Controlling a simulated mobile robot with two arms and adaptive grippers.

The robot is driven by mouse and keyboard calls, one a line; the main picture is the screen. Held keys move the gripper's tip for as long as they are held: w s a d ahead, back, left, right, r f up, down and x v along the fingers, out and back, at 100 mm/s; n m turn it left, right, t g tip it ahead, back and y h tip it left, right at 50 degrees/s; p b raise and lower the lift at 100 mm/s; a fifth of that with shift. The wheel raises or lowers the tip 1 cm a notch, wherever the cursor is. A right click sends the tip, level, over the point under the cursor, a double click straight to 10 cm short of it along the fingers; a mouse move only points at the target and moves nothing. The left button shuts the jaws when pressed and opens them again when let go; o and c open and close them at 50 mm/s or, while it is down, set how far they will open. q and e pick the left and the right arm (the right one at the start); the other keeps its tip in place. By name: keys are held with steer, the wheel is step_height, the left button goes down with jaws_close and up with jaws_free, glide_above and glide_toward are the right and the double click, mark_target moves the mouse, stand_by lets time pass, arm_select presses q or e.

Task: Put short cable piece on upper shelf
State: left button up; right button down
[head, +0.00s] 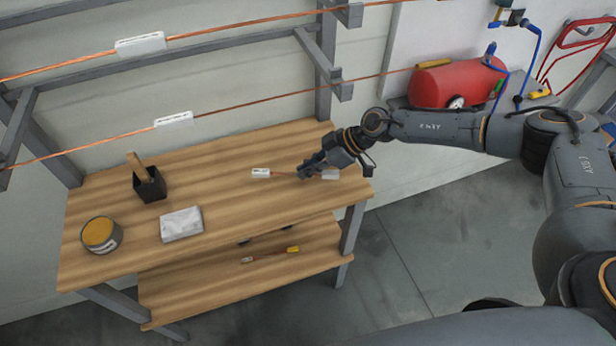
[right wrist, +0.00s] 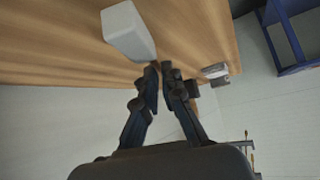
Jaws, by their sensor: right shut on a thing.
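The short cable piece (head: 261,173) is a thin copper-coloured length with a white block at each end. It is at the right part of the wooden upper shelf (head: 240,150); I cannot tell if it touches the wood or hangs just above it. My right gripper (head: 308,171) is shut on its middle. In the right wrist view the fingertips (right wrist: 163,68) are close together, with one white end block (right wrist: 130,32) large beside them and the other (right wrist: 215,72) farther off. The gripped stretch is hidden by the fingers. My left gripper is not in view.
Long tagged cables (head: 173,120) run behind. A red tank (head: 455,83) stands right.

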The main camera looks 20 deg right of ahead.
steer(key=shift+w+d+f, duration=0.1)
steer(key=shift+w+f, duration=0.1)
steer(key=shift+f, duration=0.1)
steer(key=shift+w+d+f, duration=0.1)
steer(key=shift+d+f, duration=0.05)
steer(key=shift+f, duration=1.55)
steer(key=c, duration=1.5)
jaws_free()
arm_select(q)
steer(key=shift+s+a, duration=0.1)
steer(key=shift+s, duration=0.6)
arm_select(e)
steer(key=shift+d+r, duration=0.15)
steer(key=shift+r, duration=0.05)
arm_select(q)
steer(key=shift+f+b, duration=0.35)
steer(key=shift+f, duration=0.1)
arm_select(e)
steer(key=v, duration=1.1)
steer(key=shift+d+r, duration=0.15)
steer(key=shift+r, duration=0.05)
